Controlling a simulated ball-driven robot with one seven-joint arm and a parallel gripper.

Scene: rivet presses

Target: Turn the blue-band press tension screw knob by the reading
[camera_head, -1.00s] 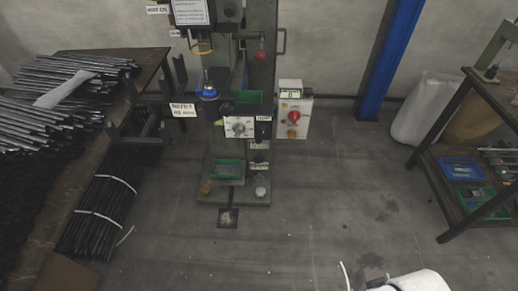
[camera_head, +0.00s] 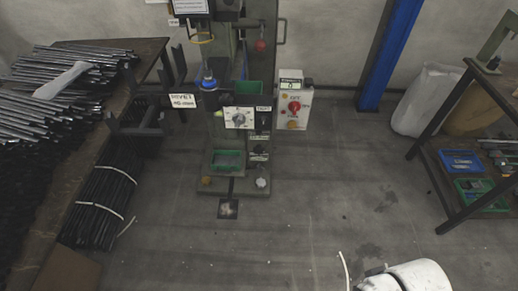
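The press (camera_head: 226,60) stands against the back wall, left of centre, with a blue band (camera_head: 208,84) around its head. A pale round dial or knob (camera_head: 239,118) sits on a white plate at the front of the press. I cannot tell from here whether it is the tension screw knob. A small display (camera_head: 290,85) tops the grey control box (camera_head: 292,108) to the right; its figures are too small to read. My gripper is not in view; only a white part of my arm shows at the bottom right.
A bench with metal rods (camera_head: 70,70) is on the left, with bundled black rods (camera_head: 98,208) beside it. A shelved table (camera_head: 440,180) with blue and green trays stands at right. A blue post (camera_head: 390,55) is behind. The floor before the press is clear.

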